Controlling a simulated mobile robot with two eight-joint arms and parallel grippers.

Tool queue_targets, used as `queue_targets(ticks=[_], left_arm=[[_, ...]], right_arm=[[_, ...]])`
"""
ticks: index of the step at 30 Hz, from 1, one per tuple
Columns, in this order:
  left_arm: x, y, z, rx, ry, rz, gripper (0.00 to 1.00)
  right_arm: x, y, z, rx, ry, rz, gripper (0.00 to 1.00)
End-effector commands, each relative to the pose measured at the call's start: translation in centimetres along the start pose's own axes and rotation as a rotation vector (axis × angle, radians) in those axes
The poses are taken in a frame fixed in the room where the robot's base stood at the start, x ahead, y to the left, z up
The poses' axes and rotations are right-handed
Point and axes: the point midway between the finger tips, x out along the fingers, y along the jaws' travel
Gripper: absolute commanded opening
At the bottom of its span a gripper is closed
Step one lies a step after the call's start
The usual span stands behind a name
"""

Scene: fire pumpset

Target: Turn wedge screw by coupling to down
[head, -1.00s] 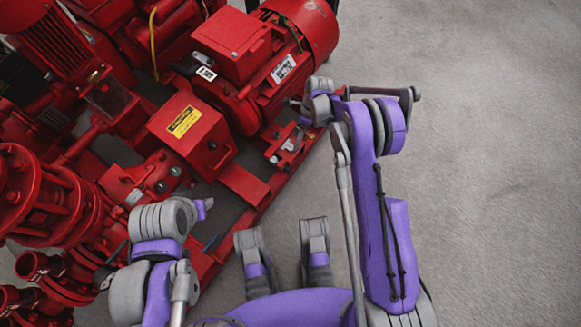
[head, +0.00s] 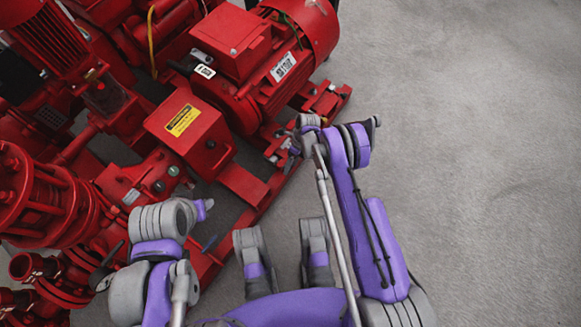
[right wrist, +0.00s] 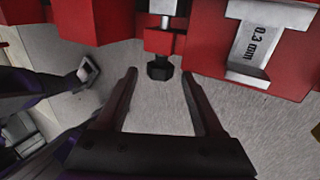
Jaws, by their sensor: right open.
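In the right wrist view a screw with a black hex head (right wrist: 158,68) sticks out below a red block, in line with a silver shank above it. My right gripper (right wrist: 159,75) is open, its two dark fingers apart, one on each side of the screw head with gaps between. I see no contact. In the head view my right wrist hides most of this spot beside the red motor (head: 262,75). My left arm shows at lower left; its gripper cannot be made out.
A red box with a yellow warning label (head: 183,120) stands left of the motor on the red base frame (head: 243,184). Red flanged piping (head: 42,205) fills the left side. The grey floor (head: 470,130) at right is clear.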

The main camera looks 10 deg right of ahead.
Motion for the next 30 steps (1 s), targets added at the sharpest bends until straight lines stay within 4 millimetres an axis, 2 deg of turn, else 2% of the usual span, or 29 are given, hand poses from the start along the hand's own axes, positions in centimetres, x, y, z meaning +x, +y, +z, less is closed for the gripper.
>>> queue_targets(ticks=[4,13,24,25,30], left_arm=[[0.17,0.0,0.03,0.0,0.0,0.0,0.45],[0.17,0.0,0.02,0.0,0.0,0.0,0.45],[0.17,0.0,0.03,0.0,0.0,0.0,0.45],[0.17,0.0,0.03,0.0,0.0,0.0,0.45],[0.16,0.0,0.02,0.0,0.0,0.0,0.45]], right_arm=[[1.08,-0.01,-0.02,0.0,0.0,0.0,0.69],[1.24,0.01,-0.03,0.0,0.0,0.0,0.69],[1.22,0.01,-0.02,0.0,0.0,0.0,0.03],[1.21,0.01,-0.02,0.0,0.0,0.0,0.0],[1.2,0.02,-0.02,0.0,0.0,-0.002,0.0]])
